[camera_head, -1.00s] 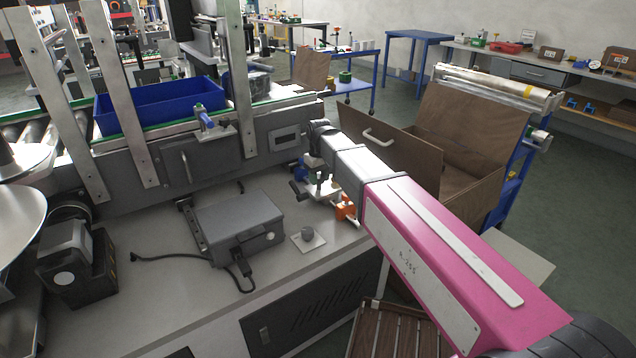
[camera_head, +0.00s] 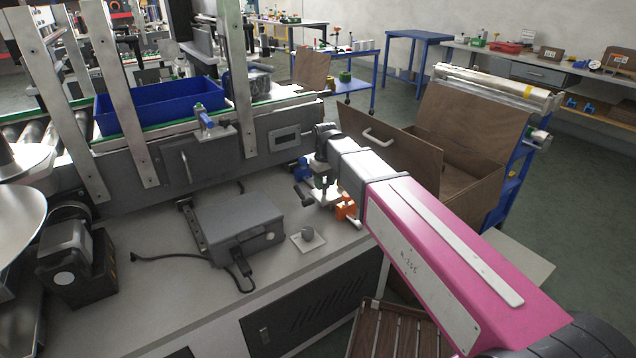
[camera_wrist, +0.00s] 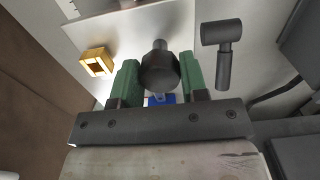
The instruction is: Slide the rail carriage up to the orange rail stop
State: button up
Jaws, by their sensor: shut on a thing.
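My gripper (camera_head: 325,181) is low over the far right end of the bench, partly hidden by my own arm. In the wrist view its two green fingers (camera_wrist: 160,80) are shut on a dark round knob (camera_wrist: 160,70). The knob stands over a pale plate, which I take as the rail carriage (camera_head: 322,197). The orange rail stop (camera_head: 346,207) sits just right of the carriage and nearer to me. It also shows in the wrist view, left of the fingers (camera_wrist: 97,62). I cannot tell whether carriage and stop touch. The rail is mostly hidden.
A dark T-shaped handle (camera_wrist: 222,52) stands right of the fingers. A grey box (camera_head: 240,228) with a cable and a small plate with a round knob (camera_head: 308,238) lie on the bench. The conveyor frame (camera_head: 215,160) rises behind. An open brown box (camera_head: 450,160) stands at right.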

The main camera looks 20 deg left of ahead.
jog(key=shift+s+d, duration=0.95)
jog(key=shift+d, duration=0.15)
jog(key=o, duration=1.1)
jog(key=shift+w, duration=0.1)
